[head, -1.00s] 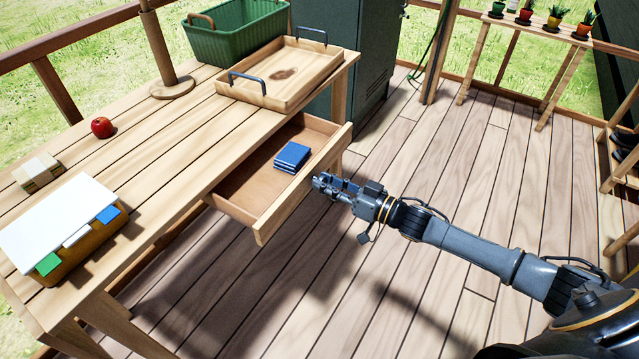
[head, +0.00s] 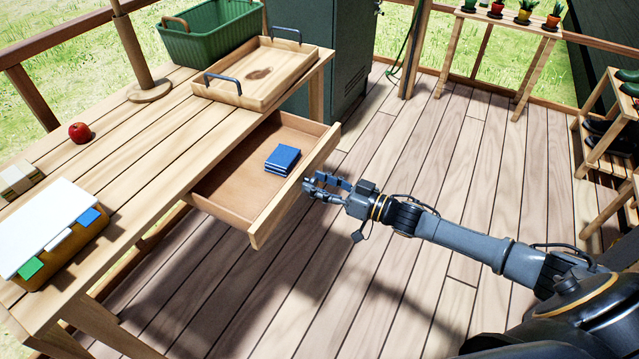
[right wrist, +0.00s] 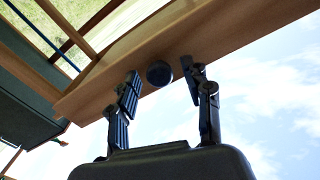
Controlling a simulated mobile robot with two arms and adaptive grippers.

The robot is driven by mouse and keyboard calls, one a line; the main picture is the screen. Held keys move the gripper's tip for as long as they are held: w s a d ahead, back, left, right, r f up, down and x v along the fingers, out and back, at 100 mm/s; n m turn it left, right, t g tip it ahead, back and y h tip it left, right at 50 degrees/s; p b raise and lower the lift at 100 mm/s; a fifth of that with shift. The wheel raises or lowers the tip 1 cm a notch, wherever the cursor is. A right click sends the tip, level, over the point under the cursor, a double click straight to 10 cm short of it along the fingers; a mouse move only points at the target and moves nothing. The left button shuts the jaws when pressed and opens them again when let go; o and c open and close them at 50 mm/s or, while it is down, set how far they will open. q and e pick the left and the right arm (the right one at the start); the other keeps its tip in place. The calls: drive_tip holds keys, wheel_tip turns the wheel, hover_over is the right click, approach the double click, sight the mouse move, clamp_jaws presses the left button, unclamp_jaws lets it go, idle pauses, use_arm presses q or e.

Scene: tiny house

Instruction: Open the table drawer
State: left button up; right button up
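The wooden table drawer (head: 217,207) stands pulled out from under the table top (head: 110,215), its inside showing. A small stack of blue books (head: 282,159) lies in it. My right gripper (head: 315,187) is at the outer face of the drawer front (head: 290,193). In the right wrist view, a dark round knob (right wrist: 159,73) on the drawer front sits between the two spread fingers of my right gripper (right wrist: 160,85). A small gap shows on each side of the knob. My left gripper is not in view.
On the table are a wooden tray (head: 225,93), a green basket (head: 212,40), a red apple (head: 79,132) and a box with a white top (head: 45,235). A dark green cabinet (head: 335,60) stands behind. The plank floor (head: 440,150) right of the drawer is clear around my arm.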

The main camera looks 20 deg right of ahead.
drive_tip(key=v, duration=1.2)
idle(0.5)
